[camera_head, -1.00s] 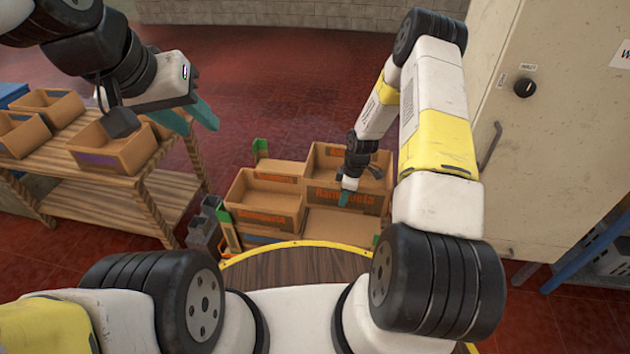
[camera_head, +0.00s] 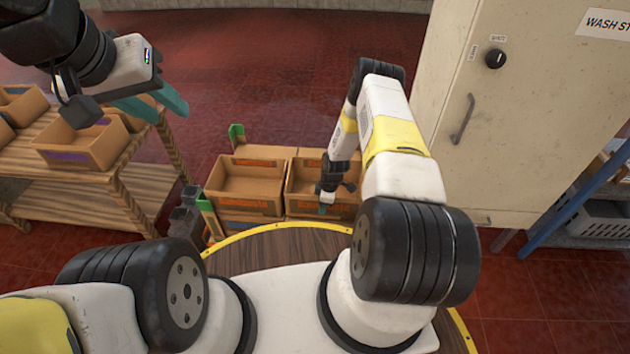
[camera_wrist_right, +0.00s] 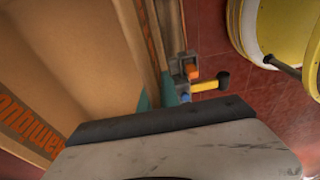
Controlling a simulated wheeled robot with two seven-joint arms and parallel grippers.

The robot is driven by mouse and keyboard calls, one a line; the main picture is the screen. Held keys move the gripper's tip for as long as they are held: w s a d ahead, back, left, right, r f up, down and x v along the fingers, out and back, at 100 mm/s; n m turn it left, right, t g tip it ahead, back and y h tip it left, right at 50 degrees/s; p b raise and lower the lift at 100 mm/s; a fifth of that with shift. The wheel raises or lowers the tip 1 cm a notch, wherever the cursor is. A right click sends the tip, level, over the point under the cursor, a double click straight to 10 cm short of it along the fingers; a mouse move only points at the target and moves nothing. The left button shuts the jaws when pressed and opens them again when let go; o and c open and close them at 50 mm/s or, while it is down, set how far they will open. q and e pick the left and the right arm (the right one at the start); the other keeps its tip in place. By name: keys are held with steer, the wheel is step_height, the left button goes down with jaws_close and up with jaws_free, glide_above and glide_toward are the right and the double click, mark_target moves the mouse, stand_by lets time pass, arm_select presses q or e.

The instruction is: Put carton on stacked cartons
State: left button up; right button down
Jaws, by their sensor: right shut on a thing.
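A brown carton (camera_head: 296,191) with orange print is gripped at its front wall by my right gripper (camera_head: 324,208). It sits beside another open carton (camera_head: 240,182) to its left, with their rims at nearly the same height. The left carton tops a stack; what lies under the right one is mostly hidden. In the right wrist view the carton wall (camera_wrist_right: 150,45) runs between the teal fingers (camera_wrist_right: 160,95), with the inside of a carton (camera_wrist_right: 75,60) to the left. My left gripper (camera_head: 152,103) is open and empty, up at the left.
A wooden shelf (camera_head: 90,200) at the left holds several open cartons. A cream cabinet (camera_head: 530,110) stands at the right. My round yellow-edged base (camera_head: 290,240) lies in front of the stacks. Green corner posts (camera_head: 237,135) edge the stack area.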

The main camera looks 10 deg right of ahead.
steer(key=shift+f, duration=0.75)
steer(key=c, duration=1.6)
jaws_free()
